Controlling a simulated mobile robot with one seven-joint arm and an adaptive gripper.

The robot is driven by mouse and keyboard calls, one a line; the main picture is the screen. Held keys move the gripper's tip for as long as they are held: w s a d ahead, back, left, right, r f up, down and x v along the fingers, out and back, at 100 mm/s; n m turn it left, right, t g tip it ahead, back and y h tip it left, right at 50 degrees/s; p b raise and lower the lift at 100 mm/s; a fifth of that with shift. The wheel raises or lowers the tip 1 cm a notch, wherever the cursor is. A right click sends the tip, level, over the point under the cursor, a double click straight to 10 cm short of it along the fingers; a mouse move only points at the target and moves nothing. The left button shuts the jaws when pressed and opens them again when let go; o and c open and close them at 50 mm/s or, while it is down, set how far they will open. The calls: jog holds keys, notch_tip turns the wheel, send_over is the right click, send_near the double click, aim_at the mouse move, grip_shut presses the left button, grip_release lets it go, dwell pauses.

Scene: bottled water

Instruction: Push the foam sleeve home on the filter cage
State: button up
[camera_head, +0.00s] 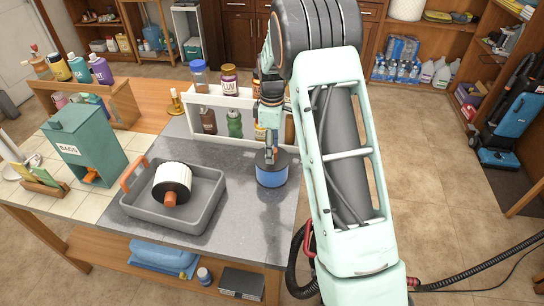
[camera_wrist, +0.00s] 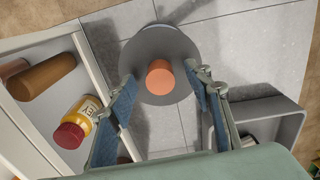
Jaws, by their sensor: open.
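A short round piece with a blue side (camera_head: 272,178) and a dark grey top stands on the grey counter. In the wrist view its round grey top (camera_wrist: 150,50) carries an orange knob (camera_wrist: 160,77). I take it for the filter cage and sleeve, but cannot tell how far the sleeve sits on. My gripper (camera_head: 270,156) is open above it, pointing down. In the wrist view the blue-padded fingers (camera_wrist: 165,98) are apart, on either side of the knob, with nothing held. A white and black cylinder (camera_head: 172,182) with an orange-brown end lies in the grey tray.
The grey tray (camera_head: 215,205) with an orange handle stands left of the round piece. A white shelf (camera_head: 240,102) with bottles and jars stands behind; a yellow jar (camera_wrist: 77,120) shows in the wrist view. A green bag dispenser (camera_head: 85,145) is further left.

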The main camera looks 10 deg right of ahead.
grip_shut()
dwell(0.7)
notch_tip(320, 180, up, 6)
jog(key=p, duration=0.4)
jog(key=shift+r, duration=0.2)
jog(key=shift+f, duration=0.15)
jog(key=shift+s, duration=0.1)
